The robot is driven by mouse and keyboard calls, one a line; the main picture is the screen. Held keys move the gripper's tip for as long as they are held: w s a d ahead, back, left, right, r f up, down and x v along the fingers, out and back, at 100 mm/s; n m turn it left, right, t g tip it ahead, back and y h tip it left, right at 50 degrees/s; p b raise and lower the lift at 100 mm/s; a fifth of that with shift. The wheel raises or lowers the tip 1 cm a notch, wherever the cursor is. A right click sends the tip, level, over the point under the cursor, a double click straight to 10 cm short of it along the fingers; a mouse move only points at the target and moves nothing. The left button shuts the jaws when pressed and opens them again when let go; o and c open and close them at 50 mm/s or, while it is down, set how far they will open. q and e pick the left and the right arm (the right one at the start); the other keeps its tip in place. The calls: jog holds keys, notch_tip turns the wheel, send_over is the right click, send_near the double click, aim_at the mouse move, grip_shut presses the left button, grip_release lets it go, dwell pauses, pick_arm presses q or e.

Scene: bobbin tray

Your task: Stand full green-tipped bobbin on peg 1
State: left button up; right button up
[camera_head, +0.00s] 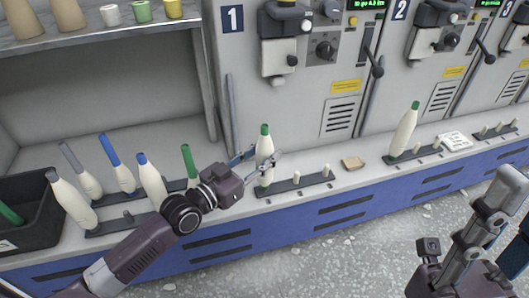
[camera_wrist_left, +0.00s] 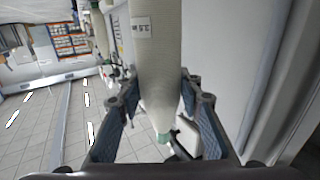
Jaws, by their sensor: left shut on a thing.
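A full white bobbin with a green tip (camera_head: 265,146) stands upright at the left end of the peg rail under the sign 1. My left gripper (camera_head: 264,163) is shut on its body, with one finger on each side. In the left wrist view the bobbin (camera_wrist_left: 160,65) lies between the fingers (camera_wrist_left: 160,110), its green tip towards the bottom of the picture. The bobbin's foot is at the rail (camera_head: 309,183); I cannot tell whether it rests fully on the peg.
Two bare pegs (camera_head: 297,177) stand right of the held bobbin. A brown block (camera_head: 353,162) lies beyond them. Another green-tipped bobbin (camera_head: 404,132) stands under sign 2. Several bobbins (camera_head: 72,200) and a slim green tube (camera_head: 188,163) stand at left, beside a black bin (camera_head: 30,190).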

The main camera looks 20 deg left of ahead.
dwell(0.8)
pick_arm(q)
jog(key=shift+f, duration=0.6)
dwell(0.4)
jog(key=o, duration=1)
jog(key=shift+s, duration=0.1)
